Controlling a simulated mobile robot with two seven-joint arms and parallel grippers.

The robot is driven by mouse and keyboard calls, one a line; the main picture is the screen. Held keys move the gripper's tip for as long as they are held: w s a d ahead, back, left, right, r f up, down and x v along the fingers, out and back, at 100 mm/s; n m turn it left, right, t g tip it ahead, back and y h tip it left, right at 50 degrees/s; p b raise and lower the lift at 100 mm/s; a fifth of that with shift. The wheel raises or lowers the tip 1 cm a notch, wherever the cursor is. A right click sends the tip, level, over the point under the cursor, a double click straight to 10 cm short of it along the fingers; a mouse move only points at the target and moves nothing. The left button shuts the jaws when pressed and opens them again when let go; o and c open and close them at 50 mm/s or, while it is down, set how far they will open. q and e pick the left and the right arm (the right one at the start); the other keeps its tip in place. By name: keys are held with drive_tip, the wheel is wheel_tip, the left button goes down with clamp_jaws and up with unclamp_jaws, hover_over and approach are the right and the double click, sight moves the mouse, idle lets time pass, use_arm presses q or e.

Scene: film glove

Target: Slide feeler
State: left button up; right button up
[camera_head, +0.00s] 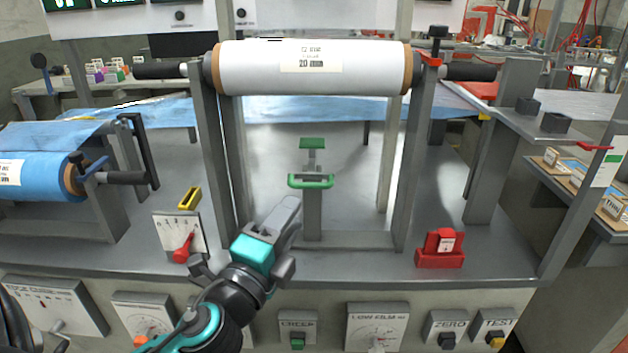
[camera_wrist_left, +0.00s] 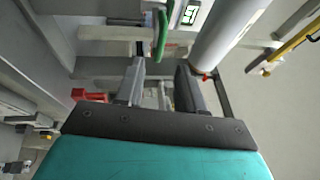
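The feeler appears to be the green-handled piece on a grey post in the middle of the machine. Its green handle (camera_head: 311,182) faces me, and a smaller green pad (camera_head: 312,143) sits behind it. My left gripper (camera_head: 288,213) is just below and left of the handle, in front of the post, apart from it as far as I can tell. In the left wrist view a green part (camera_wrist_left: 162,36) shows beyond the fingertips. The left gripper's two fingers (camera_wrist_left: 162,80) stand apart with nothing seen between them. My right gripper is not in view.
A white film roll (camera_head: 300,72) hangs above the post between two grey uprights. A red-handled lever plate (camera_head: 180,237) and yellow block (camera_head: 189,198) lie left. A red block (camera_head: 440,250) stands right. A blue roll (camera_head: 35,178) is far left. Control panels line the front.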

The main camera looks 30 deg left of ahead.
sight(310, 187)
use_arm(q)
drive_tip(key=p+x, duration=0.1)
drive_tip(key=x, duration=0.8)
clamp_jaws()
drive_tip(key=shift+r, duration=0.1)
idle(0.4)
